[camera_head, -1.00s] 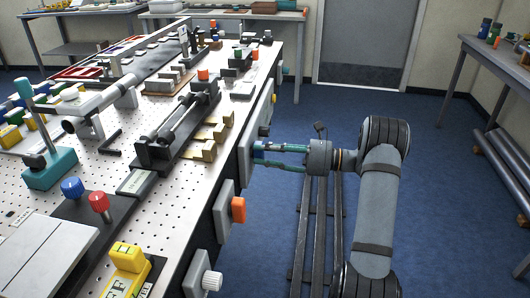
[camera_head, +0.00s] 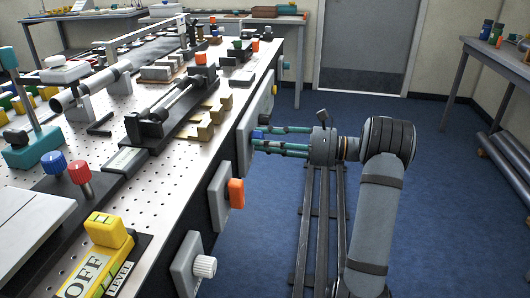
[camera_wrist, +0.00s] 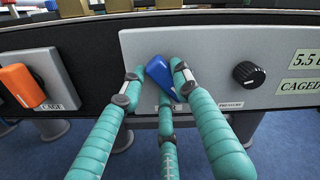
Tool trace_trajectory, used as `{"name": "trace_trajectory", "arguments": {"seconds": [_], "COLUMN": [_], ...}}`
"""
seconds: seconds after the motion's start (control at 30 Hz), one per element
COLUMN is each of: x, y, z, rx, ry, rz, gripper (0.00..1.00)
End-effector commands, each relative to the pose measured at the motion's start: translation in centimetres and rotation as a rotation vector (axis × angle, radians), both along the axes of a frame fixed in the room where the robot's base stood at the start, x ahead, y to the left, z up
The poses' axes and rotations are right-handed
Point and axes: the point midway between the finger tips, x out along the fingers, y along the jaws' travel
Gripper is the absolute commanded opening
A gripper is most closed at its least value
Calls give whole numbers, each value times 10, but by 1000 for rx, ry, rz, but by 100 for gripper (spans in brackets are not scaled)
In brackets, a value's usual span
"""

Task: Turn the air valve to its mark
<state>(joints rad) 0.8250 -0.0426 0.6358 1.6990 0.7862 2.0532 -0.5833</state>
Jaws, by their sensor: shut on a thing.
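The air valve appears to be the blue lever-shaped handle (camera_wrist: 161,75) on a grey panel (camera_wrist: 215,50). It is tilted, its upper end leaning left and its lower end right. My gripper (camera_wrist: 156,72) has teal fingers shut on the blue handle, with fingertips on both sides and a third finger below. The fingers hide the label under the handle, and I cannot make out its mark. In the head view my gripper (camera_head: 258,140) reaches leftward to the table's side panel, where a bit of blue shows at the fingertips.
A black knob (camera_wrist: 248,75) labelled PRESSURE is right of the fingers. An orange handle (camera_wrist: 21,86) labelled CAGE is on a separate panel to the left. In the head view, a white knob (camera_head: 204,266) sticks out nearer me.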

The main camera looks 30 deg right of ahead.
Motion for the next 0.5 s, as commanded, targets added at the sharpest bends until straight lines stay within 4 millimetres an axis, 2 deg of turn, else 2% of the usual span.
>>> {"name": "trace_trajectory", "arguments": {"seconds": [0.03, 0.5], "x": [0, 0], "y": [0, 0], "z": [-9, -15], "rx": [-29, -298], "ry": [-36, -390], "rz": [0, 0], "gripper": [4, 4]}}
